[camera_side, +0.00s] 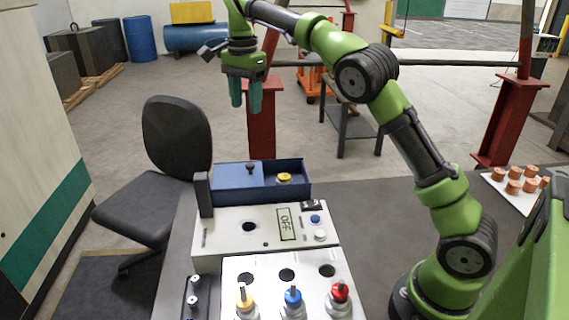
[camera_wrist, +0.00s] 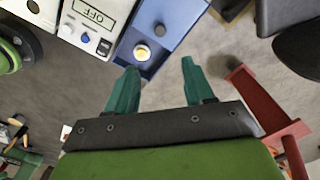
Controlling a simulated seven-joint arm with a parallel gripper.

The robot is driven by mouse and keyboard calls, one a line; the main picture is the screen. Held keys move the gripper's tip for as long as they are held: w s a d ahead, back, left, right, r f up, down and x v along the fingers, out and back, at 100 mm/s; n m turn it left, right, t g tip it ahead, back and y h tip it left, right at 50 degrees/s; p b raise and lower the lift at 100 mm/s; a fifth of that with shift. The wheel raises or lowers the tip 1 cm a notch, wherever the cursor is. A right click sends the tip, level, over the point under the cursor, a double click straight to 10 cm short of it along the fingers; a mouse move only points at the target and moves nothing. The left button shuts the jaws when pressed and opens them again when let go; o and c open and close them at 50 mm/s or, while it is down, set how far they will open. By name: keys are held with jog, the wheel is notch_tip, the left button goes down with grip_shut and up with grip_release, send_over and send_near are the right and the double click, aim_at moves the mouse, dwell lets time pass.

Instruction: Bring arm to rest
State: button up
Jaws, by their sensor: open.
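My gripper (camera_side: 246,95) is raised high above the floor, behind and above the blue box in the side view. Its two teal fingers point down, apart, with nothing between them. In the wrist view my gripper (camera_wrist: 160,80) also shows open and empty, and the blue box (camera_wrist: 140,52) lies beyond the fingertips. The green arm reaches up from the right and over to the left, clear of the table.
The blue box (camera_side: 228,176) holds a yellow round piece (camera_side: 284,177). In front stand a white panel reading OFF (camera_side: 268,241) and a white block with yellow, blue and red-topped pieces (camera_side: 245,267). Orange cylinders sit on a white plate (camera_side: 497,183). A chair (camera_side: 178,140) and red posts (camera_side: 262,135) stand around.

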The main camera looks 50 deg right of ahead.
jog(key=shift+r, duration=0.3)
jog(key=s+a+f+n+t, duration=0.2)
jog(key=s+n, duration=0.2)
jog(key=s, duration=0.5)
jog(key=s+a+f+n+t+y, duration=0.1)
jog(key=s+a+n+t, duration=0.1)
jog(key=s+n, duration=0.3)
jog(key=s+a+f+n+t+y, duration=0.1)
jog(key=s+n, duration=0.4)
jog(key=s, duration=0.8)
jog(key=shift+s+a+f+t, duration=0.2)
jog(key=shift+a+f+t, duration=0.6)
jog(key=shift+t, duration=0.3)
